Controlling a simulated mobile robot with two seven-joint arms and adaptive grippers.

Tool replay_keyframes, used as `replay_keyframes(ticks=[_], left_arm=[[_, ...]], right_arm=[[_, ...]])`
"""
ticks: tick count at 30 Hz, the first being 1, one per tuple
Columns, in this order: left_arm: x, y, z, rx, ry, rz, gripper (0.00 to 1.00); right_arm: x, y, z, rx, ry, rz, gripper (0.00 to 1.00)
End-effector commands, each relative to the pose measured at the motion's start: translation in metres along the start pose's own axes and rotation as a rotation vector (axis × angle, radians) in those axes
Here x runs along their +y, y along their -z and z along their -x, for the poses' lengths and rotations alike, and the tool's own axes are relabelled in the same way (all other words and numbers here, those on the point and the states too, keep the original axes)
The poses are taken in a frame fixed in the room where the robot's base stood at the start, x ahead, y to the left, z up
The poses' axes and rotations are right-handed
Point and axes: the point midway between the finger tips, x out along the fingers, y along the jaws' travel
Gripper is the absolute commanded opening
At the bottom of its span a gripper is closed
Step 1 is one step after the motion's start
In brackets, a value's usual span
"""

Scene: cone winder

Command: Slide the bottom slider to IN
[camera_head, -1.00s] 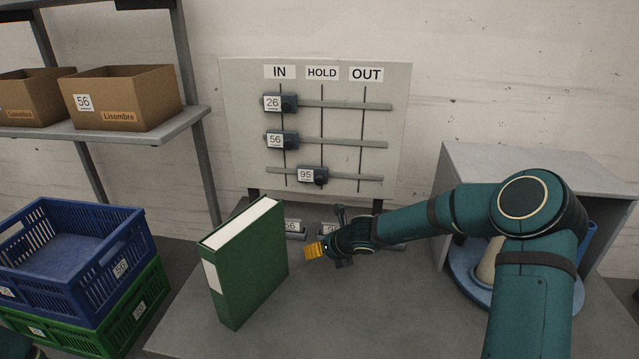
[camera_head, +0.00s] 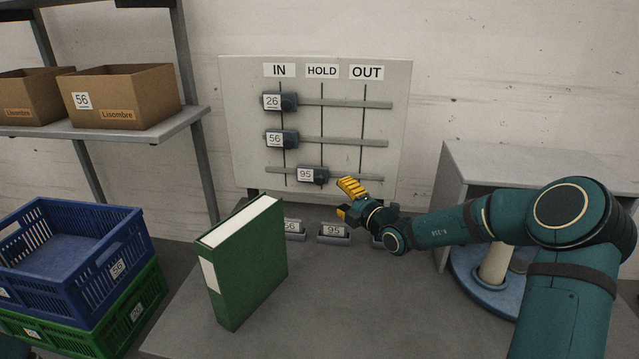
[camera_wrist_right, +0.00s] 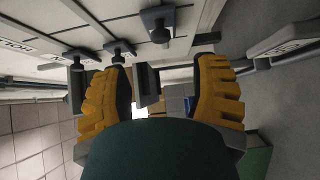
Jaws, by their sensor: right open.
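The bottom slider (camera_head: 311,175), a dark block tagged 95, sits on the lowest rail in the HOLD column of the pale board (camera_head: 235,120). The IN label (camera_head: 279,71) heads the column to its left. My right gripper (camera_head: 345,201), with yellow fingers, is open and empty, below and right of the slider and apart from it. In the right wrist view its fingers (camera_wrist_right: 160,97) are spread, and the bottom slider (camera_wrist_right: 157,22) shows near the top edge. My left gripper is not in view.
Sliders 26 (camera_head: 280,102) and 56 (camera_head: 282,138) sit under IN on the upper rails. A green binder (camera_head: 247,265) stands on the grey table (camera_head: 330,310), left of my gripper. Small tag holders, one marked 95 (camera_head: 333,232), stand below the board. A grey cabinet (camera_head: 520,165) is right.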

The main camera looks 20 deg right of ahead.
Motion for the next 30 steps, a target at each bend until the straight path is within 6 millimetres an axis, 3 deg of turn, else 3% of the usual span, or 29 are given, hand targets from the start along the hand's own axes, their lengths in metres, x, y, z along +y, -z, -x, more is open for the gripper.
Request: replay_keyframes(ticks=[9,15,21,30], left_arm=[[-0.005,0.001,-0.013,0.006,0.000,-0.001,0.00],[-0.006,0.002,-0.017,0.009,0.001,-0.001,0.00],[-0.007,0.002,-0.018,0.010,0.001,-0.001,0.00],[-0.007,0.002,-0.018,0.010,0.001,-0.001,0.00]], right_arm=[[-0.003,0.001,-0.065,0.003,0.000,0.001,0.60],[-0.002,0.001,-0.093,0.003,0.001,0.002,0.60],[-0.001,0.001,-0.105,0.002,0.002,0.002,0.60],[-0.001,0.001,-0.107,0.002,0.003,0.003,0.60]])
